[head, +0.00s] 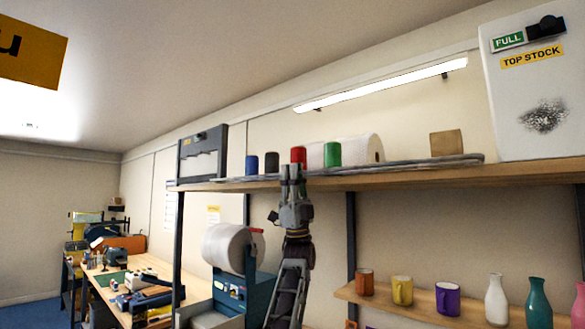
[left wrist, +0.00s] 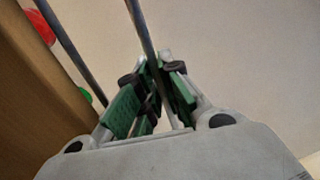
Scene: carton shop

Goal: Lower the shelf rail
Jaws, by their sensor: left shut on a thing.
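The shelf rail (head: 420,163) is a thin grey metal rail running along the front of the upper wooden shelf (head: 430,178). In the left wrist view it shows as two slanting grey rods, and the right-hand rod (left wrist: 145,30) passes between my fingers. My left gripper (head: 291,170) reaches up from below to the shelf's front edge, in front of the red cup. In the left wrist view my left gripper (left wrist: 153,75) is shut on the rail, green pads on either side of the rod. My right gripper is not in view.
Behind the rail stand a blue cup (head: 252,165), a dark cup (head: 271,162), a red cup (head: 298,155), a green cup (head: 332,154), a white roll (head: 368,149) and a cardboard box (head: 446,143). Mugs and vases stand on a lower shelf (head: 400,306). A white roll dispenser (head: 232,246) is left of my arm.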

